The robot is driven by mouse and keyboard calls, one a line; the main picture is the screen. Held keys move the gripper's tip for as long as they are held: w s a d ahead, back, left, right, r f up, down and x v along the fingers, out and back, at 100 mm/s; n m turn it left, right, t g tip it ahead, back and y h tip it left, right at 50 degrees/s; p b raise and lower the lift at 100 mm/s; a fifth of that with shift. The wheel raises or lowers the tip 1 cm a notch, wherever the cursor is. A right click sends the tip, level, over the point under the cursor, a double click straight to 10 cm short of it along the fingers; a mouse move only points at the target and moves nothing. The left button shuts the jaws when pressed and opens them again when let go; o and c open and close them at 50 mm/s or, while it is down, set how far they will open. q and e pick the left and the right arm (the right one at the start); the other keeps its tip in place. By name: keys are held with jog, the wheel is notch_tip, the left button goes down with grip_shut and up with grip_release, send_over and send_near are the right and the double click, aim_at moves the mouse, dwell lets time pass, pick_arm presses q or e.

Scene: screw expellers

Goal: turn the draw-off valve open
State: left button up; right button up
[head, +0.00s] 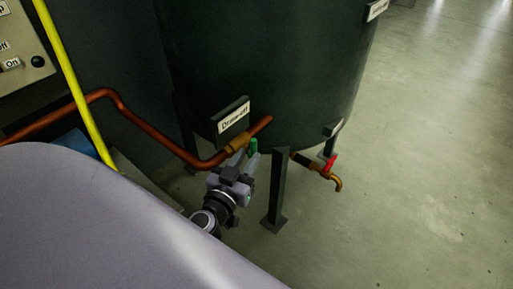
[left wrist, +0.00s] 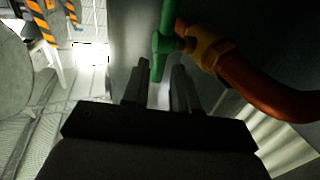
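The draw-off valve has a brass body (head: 238,143) on a copper pipe under the dark tank, below a "Draw-off" label (head: 234,119). Its green handle (head: 253,147) shows beside the body. In the left wrist view the green handle (left wrist: 159,50) hangs down from the top, with the brass body (left wrist: 208,47) to its right. My left gripper (head: 248,161) is just below the handle. In the left wrist view its fingers (left wrist: 159,75) are apart, and the handle's lower end appears between their tips; I cannot tell whether they touch it. My right gripper is not in view.
The dark tank (head: 275,60) stands on legs, one (head: 278,185) just right of my left gripper. A brass tap with a red handle (head: 329,163) sits further right. A yellow pipe (head: 70,75) and a control panel (head: 25,55) are at left. Floor at right is clear.

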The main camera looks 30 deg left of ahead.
aim_at(252, 150)
pick_arm(q)
jog(key=shift+w+a, duration=0.2)
jog(key=shift+w, duration=0.85)
jog(key=shift+w+a, duration=0.15)
jog(key=shift+w, duration=0.9)
jog(key=shift+w+a, duration=0.2)
jog(key=shift+w, duration=0.85)
grip_shut()
